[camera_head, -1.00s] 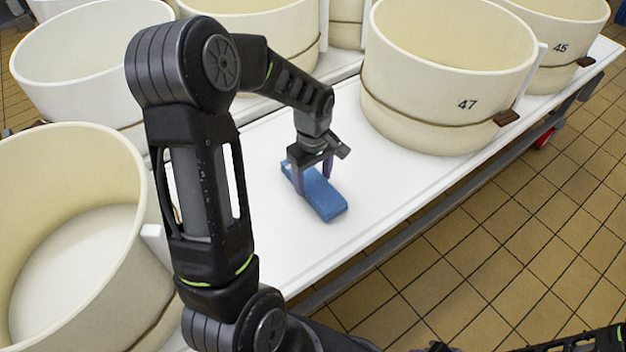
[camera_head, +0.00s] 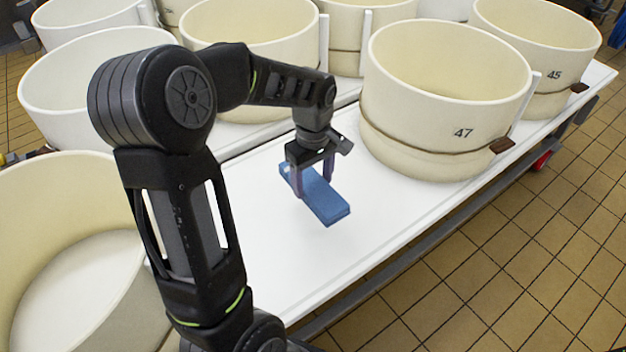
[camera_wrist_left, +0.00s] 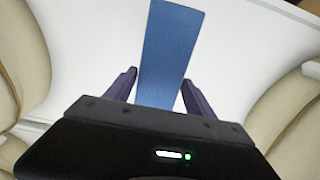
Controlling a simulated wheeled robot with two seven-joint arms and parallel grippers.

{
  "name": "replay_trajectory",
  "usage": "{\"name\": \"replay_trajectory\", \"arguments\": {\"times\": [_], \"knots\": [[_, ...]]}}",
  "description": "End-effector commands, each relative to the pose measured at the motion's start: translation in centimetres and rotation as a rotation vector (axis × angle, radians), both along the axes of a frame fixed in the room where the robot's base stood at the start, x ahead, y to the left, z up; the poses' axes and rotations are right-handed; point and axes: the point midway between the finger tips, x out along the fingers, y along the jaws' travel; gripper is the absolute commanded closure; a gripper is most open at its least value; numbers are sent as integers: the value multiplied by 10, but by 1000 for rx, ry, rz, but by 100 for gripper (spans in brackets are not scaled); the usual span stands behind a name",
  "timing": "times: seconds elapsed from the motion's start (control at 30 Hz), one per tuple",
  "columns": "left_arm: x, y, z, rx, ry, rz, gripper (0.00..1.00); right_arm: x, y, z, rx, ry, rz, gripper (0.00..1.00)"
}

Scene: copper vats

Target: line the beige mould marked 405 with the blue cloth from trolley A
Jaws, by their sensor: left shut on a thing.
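The blue cloth (camera_head: 328,205) is a flat folded strip above the white tabletop, on the near side of the mould marked 47. My left gripper (camera_head: 314,188) points down and is shut on it, with a finger on either side. The left wrist view shows the cloth (camera_wrist_left: 168,50) running away from between the two fingers (camera_wrist_left: 158,92). Whether the cloth still touches the tabletop is hard to tell. No mould marked 405 can be read here. My right gripper is out of view.
A beige mould marked 47 (camera_head: 445,95) stands right of the cloth, with one marked 45 (camera_head: 545,50) behind it. Several other moulds stand at the back and left, one open mould (camera_head: 60,260) at lower left. Bare white tabletop (camera_head: 300,260) and tiled floor (camera_head: 480,270) lie in front.

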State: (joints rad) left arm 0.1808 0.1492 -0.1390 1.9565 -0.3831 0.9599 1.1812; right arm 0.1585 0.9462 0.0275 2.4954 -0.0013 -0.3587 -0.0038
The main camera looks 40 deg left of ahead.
Motion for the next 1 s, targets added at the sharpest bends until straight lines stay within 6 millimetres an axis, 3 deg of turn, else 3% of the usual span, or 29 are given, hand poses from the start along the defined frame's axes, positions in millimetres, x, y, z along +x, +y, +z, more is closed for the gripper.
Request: {"name": "replay_trajectory", "arguments": {"times": [0.3,0.47,0.67,0.8,1.0], "knots": [[2,-1,1,0,-1,-9,88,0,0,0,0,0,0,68],[16,-11,8,2,-2,-111,88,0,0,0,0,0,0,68],[55,-47,34,5,-3,-442,88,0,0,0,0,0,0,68],[85,-87,58,5,-4,-746,88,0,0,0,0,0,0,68],[110,-141,88,4,-1,-1117,88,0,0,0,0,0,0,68]]}}
